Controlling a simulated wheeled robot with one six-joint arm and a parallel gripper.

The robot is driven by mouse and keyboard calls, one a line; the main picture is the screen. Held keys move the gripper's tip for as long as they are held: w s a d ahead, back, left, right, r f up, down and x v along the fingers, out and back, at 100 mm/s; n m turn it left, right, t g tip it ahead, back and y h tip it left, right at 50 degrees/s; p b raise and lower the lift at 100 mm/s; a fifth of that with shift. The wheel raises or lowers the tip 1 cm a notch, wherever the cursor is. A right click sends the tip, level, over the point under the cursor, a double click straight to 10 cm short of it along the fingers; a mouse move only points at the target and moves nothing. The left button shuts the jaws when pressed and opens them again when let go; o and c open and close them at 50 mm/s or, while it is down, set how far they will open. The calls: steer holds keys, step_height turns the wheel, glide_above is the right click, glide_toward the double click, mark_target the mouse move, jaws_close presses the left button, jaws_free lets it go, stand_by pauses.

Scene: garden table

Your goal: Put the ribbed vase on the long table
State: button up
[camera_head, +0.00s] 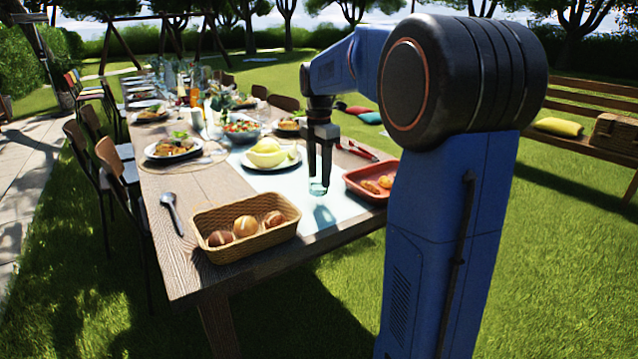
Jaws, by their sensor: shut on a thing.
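My gripper (319,172) points down over the near right part of the long table (180,262). It is shut on a small clear bluish glass vessel, which I take to be the ribbed vase (317,188). Its ribs are too small to make out, and the fingers hide its upper part. The vase looks upright. It is over the pale strip of the table top (330,208), with a dark shadow just below it. I cannot tell for sure whether its base touches the table.
A bread basket (245,250) is at the near edge. A dark spoon (170,210) lies left. Chairs line the left side. The far table is crowded.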

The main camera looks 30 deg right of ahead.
steer(key=shift+f, duration=1.65)
steer(key=shift+f, duration=0.15)
steer(key=o, duration=1.2)
step_height(320, 180, up, 12)
steer(key=m+t, duration=0.1)
steer(key=m, duration=0.3)
glide_toward(319, 182)
steer(key=s+a, duration=0.4)
steer(key=s+a+f+m+t, duration=0.1)
steer(key=s+a+f+m, duration=0.2)
steer(key=s+f, duration=0.3)
steer(key=s+a+f+m+t, duration=0.1)
steer(key=s+a+f+m, duration=0.3)
steer(key=s, duration=0.5)
steer(key=s+a+f+m+t, duration=0.1)
steer(key=s+a+f+m, duration=0.2)
steer(key=s+f+m, duration=0.4)
steer(key=shift+s+a+f+t, duration=0.15)
steer(key=shift+s+f+t, duration=0.25)
steer(key=shift+f, duration=0.05)
